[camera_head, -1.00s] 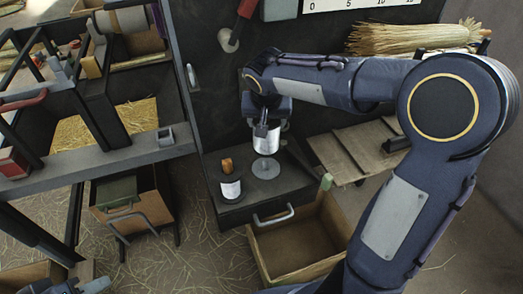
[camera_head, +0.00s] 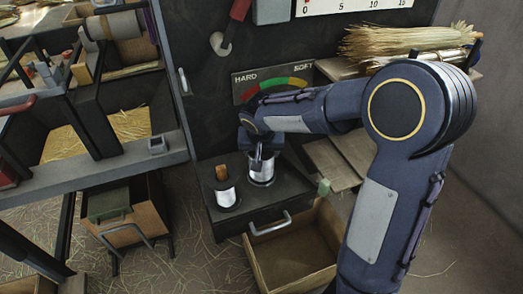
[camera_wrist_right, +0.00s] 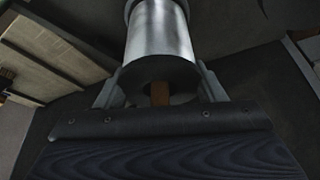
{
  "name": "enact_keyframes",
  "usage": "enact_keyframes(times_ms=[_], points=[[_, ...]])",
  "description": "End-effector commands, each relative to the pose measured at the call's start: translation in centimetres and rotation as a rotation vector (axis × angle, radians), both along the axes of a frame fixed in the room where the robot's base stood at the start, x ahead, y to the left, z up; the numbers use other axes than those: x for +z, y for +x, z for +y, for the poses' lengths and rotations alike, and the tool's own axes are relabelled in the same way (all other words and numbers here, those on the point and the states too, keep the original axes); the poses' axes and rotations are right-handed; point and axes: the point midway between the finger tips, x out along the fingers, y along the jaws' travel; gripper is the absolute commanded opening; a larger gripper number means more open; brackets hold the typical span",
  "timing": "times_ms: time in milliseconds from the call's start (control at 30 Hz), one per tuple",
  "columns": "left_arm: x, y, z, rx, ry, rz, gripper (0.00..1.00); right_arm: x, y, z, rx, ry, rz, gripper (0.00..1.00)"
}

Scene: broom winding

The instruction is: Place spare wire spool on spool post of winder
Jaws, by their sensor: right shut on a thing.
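My right gripper (camera_head: 257,154) points down and is shut on a silver wire spool (camera_head: 263,173) at the right of the dark cabinet top. The spool looks upright and low at the cabinet top; whether it rests there is unclear. In the right wrist view, the fingers (camera_wrist_right: 158,92) flank the spool's dark end (camera_wrist_right: 143,73), where a brown wooden piece (camera_wrist_right: 160,96) shows. I cannot identify the winder's spool post for certain. My left gripper is not in view.
An open, empty drawer (camera_head: 332,244) juts out below the cabinet top (camera_head: 219,214). A HARD/SOFT gauge (camera_head: 270,76) is behind my right arm. A metal frame (camera_head: 85,174) with straw fills the left. Slatted wood (camera_head: 335,165) and a straw bundle (camera_head: 400,38) are at right.

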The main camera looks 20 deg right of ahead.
Motion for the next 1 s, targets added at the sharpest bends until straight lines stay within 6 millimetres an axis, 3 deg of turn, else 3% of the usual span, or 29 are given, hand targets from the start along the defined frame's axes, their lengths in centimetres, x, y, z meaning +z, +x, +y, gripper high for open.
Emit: enact_keyframes(times_ms=[67, 100, 267, 667, 1000], points=[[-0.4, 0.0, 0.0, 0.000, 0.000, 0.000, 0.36, -0.2, 0.1, 0.0, 0.001, 0.000, -0.004, 0.20], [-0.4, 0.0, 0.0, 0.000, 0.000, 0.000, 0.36, -0.3, 0.0, 0.0, 0.000, 0.000, 0.000, 0.64], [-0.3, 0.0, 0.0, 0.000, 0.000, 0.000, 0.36, -0.2, 0.0, 0.0, 0.000, 0.000, 0.000, 0.85], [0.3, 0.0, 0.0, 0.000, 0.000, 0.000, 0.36, 0.7, -0.1, 0.1, 0.001, 0.001, -0.003, 0.85], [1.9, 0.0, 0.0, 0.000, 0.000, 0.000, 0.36, 7.3, -2.5, 1.3, 0.002, 0.001, -0.005, 0.85]])
